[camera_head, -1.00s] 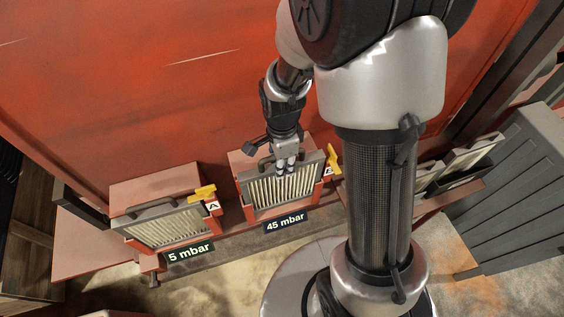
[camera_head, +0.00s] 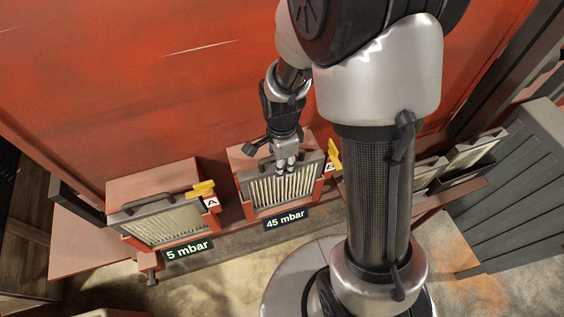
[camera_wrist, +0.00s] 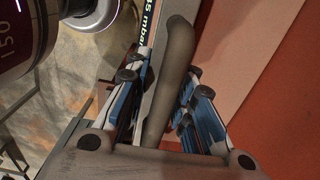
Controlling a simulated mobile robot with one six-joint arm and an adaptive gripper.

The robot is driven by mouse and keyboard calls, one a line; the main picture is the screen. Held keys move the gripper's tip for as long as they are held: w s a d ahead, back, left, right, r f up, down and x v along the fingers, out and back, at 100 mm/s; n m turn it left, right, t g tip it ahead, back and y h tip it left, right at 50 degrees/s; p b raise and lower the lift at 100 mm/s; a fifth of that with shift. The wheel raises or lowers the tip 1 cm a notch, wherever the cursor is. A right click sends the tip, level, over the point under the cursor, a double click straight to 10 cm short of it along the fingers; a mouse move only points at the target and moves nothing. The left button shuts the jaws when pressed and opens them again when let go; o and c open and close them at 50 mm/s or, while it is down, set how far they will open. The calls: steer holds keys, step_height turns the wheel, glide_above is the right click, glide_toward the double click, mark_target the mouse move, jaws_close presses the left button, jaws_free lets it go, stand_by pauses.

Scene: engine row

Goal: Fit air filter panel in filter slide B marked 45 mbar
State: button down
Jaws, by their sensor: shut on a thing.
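An air filter panel (camera_head: 283,188) with pale pleats and a grey frame stands in the red filter slide B, above the plate marked 45 mbar (camera_head: 286,221). My gripper (camera_head: 285,168) is at the panel's top edge and is shut on its handle. The grey handle bar (camera_wrist: 172,75) runs between the fingers in the wrist view. The panel looks seated in the slide, but its lower edge is hard to make out. A yellow lever (camera_head: 334,156) is at the right of the slide, by a partly hidden letter tag.
Slide A, with a similar filter (camera_head: 170,223), a yellow lever (camera_head: 201,189) and a 5 mbar plate (camera_head: 188,249), is at left. More filter panels (camera_head: 474,152) stand in a rack at right, beside a grey ribbed cabinet (camera_head: 520,185). A red wall rises behind.

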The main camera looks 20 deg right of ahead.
steer(key=shift+f+b, duration=0.4)
steer(key=shift+f, duration=0.15)
steer(key=c, duration=1.3)
jaws_free()
steer(key=shift+r, duration=0.15)
step_height(320, 180, up, 12)
steer(key=shift+f, duration=0.1)
